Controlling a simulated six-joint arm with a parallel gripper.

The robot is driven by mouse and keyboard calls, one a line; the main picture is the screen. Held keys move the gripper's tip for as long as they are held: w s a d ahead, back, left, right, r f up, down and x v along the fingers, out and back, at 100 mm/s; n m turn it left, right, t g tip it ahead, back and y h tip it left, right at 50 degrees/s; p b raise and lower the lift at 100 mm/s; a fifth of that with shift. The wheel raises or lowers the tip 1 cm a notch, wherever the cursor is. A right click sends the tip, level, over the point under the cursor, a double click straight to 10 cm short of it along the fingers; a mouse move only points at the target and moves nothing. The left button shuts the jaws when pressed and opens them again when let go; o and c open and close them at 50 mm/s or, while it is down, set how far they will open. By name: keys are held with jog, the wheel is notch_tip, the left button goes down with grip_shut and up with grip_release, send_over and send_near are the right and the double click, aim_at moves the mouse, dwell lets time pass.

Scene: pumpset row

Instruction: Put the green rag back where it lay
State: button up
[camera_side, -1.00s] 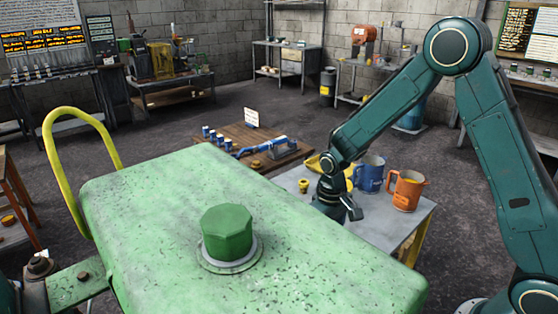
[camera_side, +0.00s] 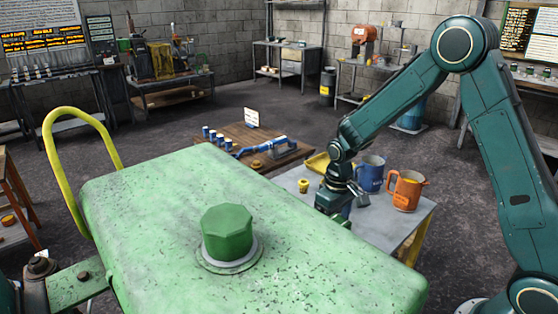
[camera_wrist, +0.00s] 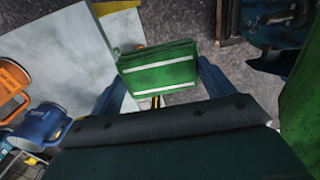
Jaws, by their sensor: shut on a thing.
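The green rag (camera_wrist: 158,66), folded with two pale stripes, sits between the fingers of my gripper (camera_wrist: 160,82) in the wrist view. My gripper is shut on it. In the side view my gripper (camera_side: 337,207) is beyond the far right edge of the green tank, over the near side of the grey table (camera_side: 385,228). The rag cannot be made out in the side view, where the tank and my gripper block the sight. In the wrist view the grey table (camera_wrist: 65,65) lies to the left of the rag, with dark floor beyond.
The large green tank (camera_side: 150,220) with a green cap (camera_side: 227,232) fills the foreground. A blue jug (camera_side: 370,172), an orange jug (camera_side: 405,190), a yellow tray (camera_side: 317,162) and a small yellow part (camera_side: 303,186) stand on the grey table. A low wooden table (camera_side: 245,135) with blue parts stands behind.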

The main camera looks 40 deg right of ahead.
jog(key=s+d+r, duration=0.1)
jog(key=d+r, duration=0.3)
jog(key=d, duration=0.5)
jog(key=s+d+r, duration=0.1)
jog(key=d+r, duration=0.4)
jog(key=d, duration=0.5)
jog(key=shift+d, duration=0.25)
jog(key=shift+s+f, duration=0.1)
notch_tip(320, 180, down, 20)
jog(key=shift+r, duration=0.1)
jog(key=o, duration=1)
